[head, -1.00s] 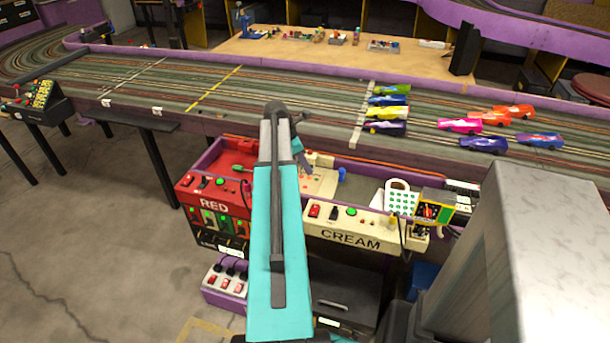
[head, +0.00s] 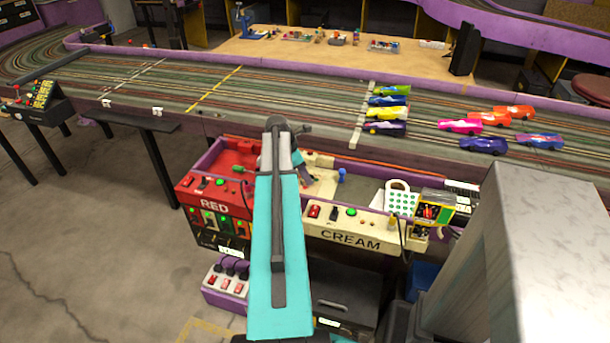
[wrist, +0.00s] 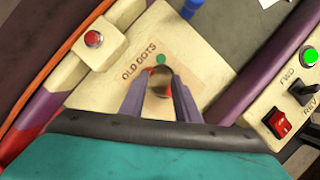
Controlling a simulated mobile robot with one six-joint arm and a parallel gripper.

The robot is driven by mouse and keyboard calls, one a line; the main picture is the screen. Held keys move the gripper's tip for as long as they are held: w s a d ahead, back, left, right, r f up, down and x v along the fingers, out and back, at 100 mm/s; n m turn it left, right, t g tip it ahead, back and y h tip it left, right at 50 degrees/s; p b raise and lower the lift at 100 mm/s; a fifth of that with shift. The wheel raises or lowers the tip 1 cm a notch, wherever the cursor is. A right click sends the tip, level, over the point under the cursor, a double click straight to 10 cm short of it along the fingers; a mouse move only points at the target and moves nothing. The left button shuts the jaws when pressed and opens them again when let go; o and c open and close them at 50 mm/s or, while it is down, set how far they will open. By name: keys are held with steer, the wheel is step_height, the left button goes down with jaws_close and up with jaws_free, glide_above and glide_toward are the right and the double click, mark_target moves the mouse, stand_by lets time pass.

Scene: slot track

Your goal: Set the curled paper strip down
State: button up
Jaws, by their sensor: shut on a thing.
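My gripper (wrist: 159,88) shows in the wrist view with its two purple-grey fingers close together. Between the fingertips is a small, rounded, brownish piece, the curled paper strip (wrist: 159,76), seen nearly end on. It is over a cream panel (wrist: 212,68) printed "OLD DOTS", beside a green dot (wrist: 160,58). I cannot tell whether the strip touches the panel.
A red button (wrist: 93,38) is at the upper left of the wrist view, with switches at the right. The red station (head: 213,208) and cream station (head: 350,232) are below the slot track (head: 300,105). Several toy cars stand on the track.

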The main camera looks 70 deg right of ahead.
steer(key=shift+f, duration=0.15)
steer(key=o, duration=1)
steer(key=shift+v, duration=6.15)
